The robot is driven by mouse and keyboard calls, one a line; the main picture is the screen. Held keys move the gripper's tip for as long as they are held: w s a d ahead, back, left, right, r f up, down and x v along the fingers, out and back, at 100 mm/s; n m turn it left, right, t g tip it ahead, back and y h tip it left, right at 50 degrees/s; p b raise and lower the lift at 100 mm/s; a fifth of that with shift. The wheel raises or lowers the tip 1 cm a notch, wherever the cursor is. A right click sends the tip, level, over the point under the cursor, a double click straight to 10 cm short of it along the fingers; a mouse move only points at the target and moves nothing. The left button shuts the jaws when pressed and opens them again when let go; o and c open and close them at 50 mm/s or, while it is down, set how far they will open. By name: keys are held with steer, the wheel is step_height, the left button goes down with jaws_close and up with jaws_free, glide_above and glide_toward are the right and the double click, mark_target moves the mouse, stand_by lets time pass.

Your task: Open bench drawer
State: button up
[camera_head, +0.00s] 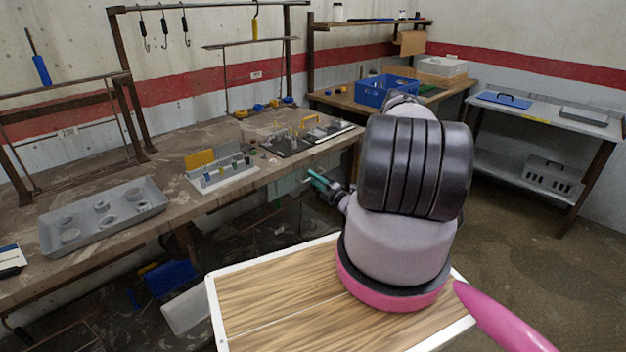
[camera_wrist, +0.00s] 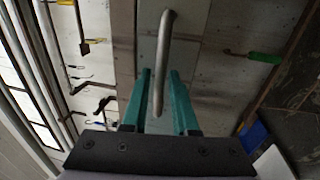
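The bench drawer has a pale grey-green front (camera_head: 287,184) under the bench top, to the left of my gripper (camera_head: 317,181) in the head view. In the wrist view the drawer front (camera_wrist: 192,40) is a light upright panel with a curved metal bar handle (camera_wrist: 165,60). My gripper's two teal fingers (camera_wrist: 161,95) stand apart, one on each side of the handle's lower part. A gap shows between the bar and each finger. The drawer looks shut, though my arm and the bench edge hide part of it.
The workbench (camera_head: 110,180) carries a grey tray with round parts (camera_head: 103,215), a small tool rack (camera_head: 222,172) and several fixtures. A blue crate (camera_head: 386,90) stands on the back bench. A side table (camera_head: 545,113) is at the right. Open floor lies at right.

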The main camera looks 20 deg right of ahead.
steer(key=shift+w, duration=0.15)
steer(key=shift+a, duration=0.1)
jaws_close()
stand_by(1.3)
